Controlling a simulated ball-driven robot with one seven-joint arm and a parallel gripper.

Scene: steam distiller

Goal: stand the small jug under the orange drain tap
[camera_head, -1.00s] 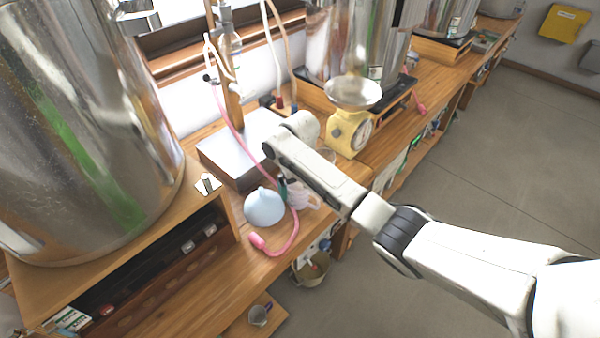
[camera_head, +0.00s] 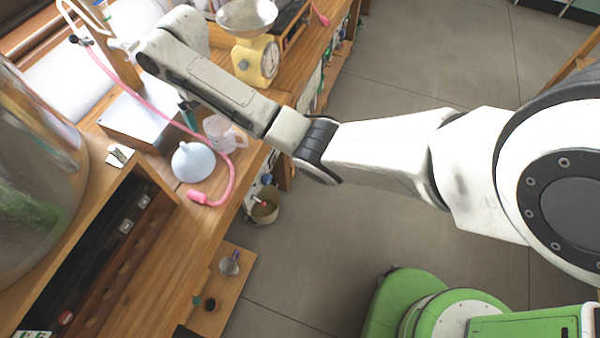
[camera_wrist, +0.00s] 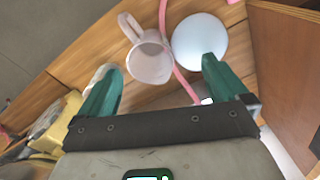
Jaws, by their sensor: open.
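The small jug (camera_head: 220,132) is a clear, pale plastic jug with a handle. It stands on the wooden bench beside a pale blue round funnel-like piece (camera_head: 193,162). In the wrist view the jug (camera_wrist: 150,62) shows its open mouth and lies ahead of my gripper (camera_wrist: 159,66), between the lines of its two green fingers. The fingers are open and hold nothing. In the head view my arm hides most of the gripper; only a green finger (camera_head: 188,116) shows, close to the jug. I cannot make out an orange drain tap in either view.
A pink hose (camera_head: 228,183) curves round the blue piece, close to the jug. A yellow scale (camera_head: 255,62) stands behind my arm. A metal cup (camera_head: 229,265) sits on a low shelf.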

